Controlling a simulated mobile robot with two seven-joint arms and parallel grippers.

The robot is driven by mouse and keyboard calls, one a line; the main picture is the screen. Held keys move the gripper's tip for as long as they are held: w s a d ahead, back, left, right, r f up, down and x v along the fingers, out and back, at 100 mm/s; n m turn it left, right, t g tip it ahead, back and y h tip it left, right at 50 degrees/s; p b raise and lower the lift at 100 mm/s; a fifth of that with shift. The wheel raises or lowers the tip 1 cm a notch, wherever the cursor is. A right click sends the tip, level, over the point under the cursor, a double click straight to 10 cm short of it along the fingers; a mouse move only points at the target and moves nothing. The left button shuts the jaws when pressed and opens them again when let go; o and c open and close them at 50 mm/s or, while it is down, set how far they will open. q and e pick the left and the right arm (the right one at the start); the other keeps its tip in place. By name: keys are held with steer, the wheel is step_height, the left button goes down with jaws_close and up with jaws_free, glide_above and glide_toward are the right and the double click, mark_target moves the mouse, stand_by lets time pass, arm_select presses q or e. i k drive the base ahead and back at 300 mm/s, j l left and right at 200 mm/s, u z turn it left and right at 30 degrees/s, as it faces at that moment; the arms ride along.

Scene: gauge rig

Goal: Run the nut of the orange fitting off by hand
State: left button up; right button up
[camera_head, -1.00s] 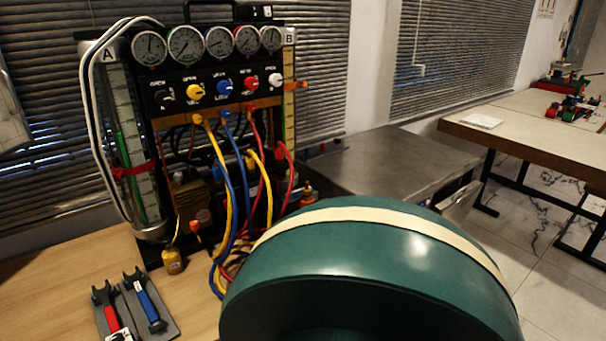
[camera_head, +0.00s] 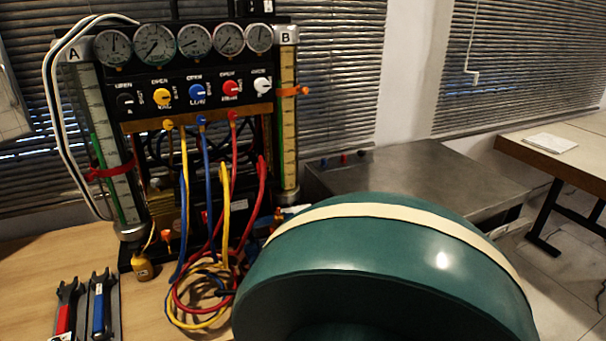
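The gauge rig (camera_head: 190,85) stands on the wooden bench. A small orange piece (camera_head: 166,235) shows low at the front left of the rig, right of a yellow tag-like block (camera_head: 142,267). Another small orange piece (camera_head: 278,214) shows low at the right, beside column B. I cannot tell which is the orange fitting, and its nut is too small to make out. An orange clip (camera_head: 293,91) sits on column B. Neither of my grippers is in view.
Yellow, blue and red hoses (camera_head: 205,290) hang from the panel and coil on the bench. Red (camera_head: 67,310) and blue (camera_head: 99,305) wrenches lie at lower left. A large green rounded form (camera_head: 380,270) covers the lower right. A metal cabinet (camera_head: 420,175) stands behind it.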

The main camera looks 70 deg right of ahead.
mark_target(278, 218)
steer(key=k+l, duration=0.3)
steer(key=l, duration=0.15)
steer(key=k+l, duration=0.35)
steer(key=l, duration=0.7)
steer(key=i+u, duration=0.05)
